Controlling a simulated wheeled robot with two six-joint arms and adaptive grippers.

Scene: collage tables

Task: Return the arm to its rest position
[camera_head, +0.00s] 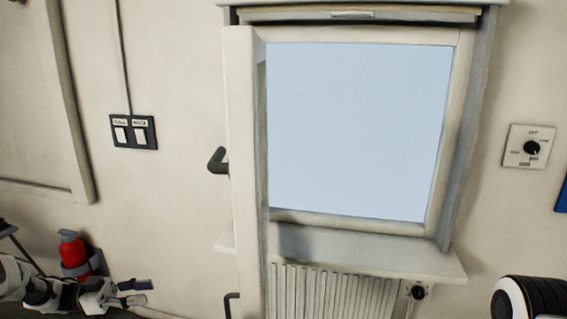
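My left arm comes in at the lower left corner, low in front of the wall. Its gripper (136,292) points right, its two fingers apart with a gap between them and nothing seen in it. A rounded black and white part of my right arm (530,298) shows at the lower right corner. My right gripper is out of view.
A window frame (438,185) surrounds a pale blue opening. A sash (245,120) with a dark handle (217,161) stands edge-on at its left. Below are a sill (400,258) and radiator (335,292). A red extinguisher (72,252) is close behind my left arm.

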